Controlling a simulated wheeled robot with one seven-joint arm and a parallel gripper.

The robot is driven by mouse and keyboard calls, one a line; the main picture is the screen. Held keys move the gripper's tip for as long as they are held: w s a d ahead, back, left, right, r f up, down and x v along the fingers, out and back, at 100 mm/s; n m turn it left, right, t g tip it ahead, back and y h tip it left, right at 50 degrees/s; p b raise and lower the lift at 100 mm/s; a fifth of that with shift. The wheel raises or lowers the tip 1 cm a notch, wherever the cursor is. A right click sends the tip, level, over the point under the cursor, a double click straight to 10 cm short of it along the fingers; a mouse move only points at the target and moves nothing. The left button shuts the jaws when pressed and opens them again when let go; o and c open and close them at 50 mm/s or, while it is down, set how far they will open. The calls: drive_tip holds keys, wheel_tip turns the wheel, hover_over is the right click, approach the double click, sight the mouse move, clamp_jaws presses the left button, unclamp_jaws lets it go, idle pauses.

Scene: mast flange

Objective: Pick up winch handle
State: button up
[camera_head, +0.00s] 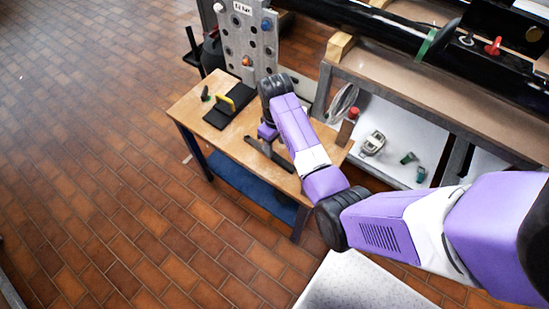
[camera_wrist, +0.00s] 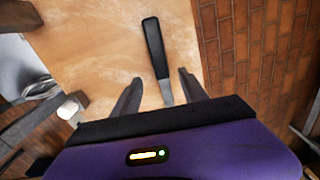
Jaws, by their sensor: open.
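The winch handle appears to be the black-gripped bar with a flat metal shank (camera_wrist: 154,50) lying on the wooden table in the wrist view. Its grip points away from my gripper, and its shank reaches back between the fingers. My gripper (camera_wrist: 160,78) is open, with one finger on each side of the bar and a visible gap to each. I see no contact.
The wooden table (camera_head: 190,110) carries a black mat (camera_head: 216,118) with a yellow-handled item (camera_head: 225,103) on it. An upright holed metal plate (camera_head: 248,45) stands behind. A shelf with a grey device (camera_head: 373,143) lies to the right. Brick-patterned floor is open at left.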

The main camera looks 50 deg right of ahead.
sight(276, 156)
drive_tip(key=f, duration=0.6)
drive_tip(key=shift+s+a, duration=0.1)
drive_tip(key=shift+s, duration=0.1)
drive_tip(key=shift+r, duration=0.1)
drive_tip(key=shift+c, duration=0.2)
clamp_jaws()
idle(0.9)
